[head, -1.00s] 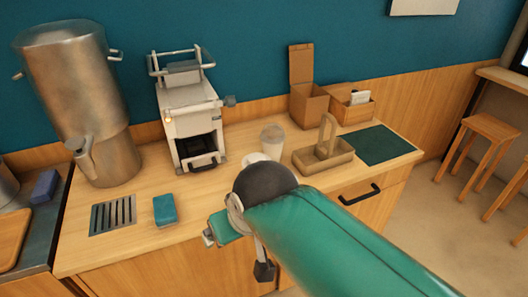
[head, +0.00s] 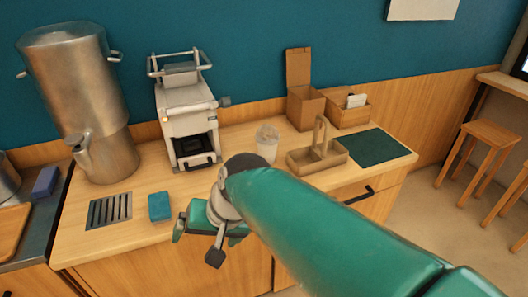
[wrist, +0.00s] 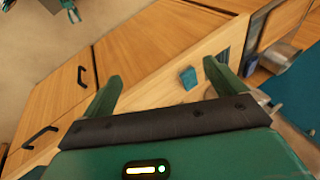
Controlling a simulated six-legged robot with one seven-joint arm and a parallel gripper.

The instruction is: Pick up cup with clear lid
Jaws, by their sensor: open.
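A pale cup with a clear lid (head: 267,142) stands upright on the wooden counter, between the white machine and the carrier with a handle. My arm partly covers its lower part in the head view. The cup does not show in the wrist view. My gripper (head: 198,238) hangs in front of the counter's front edge, to the left of the cup and nearer to me. Its two green fingers (wrist: 160,84) are apart and empty in the wrist view.
A blue sponge (head: 160,206) and a drain grate (head: 109,211) lie at the counter's front left. A white machine (head: 188,125) stands behind. The brown carrier (head: 302,163) is close to the cup's right. A metal urn (head: 80,95) and a dark green mat (head: 376,147) flank the counter.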

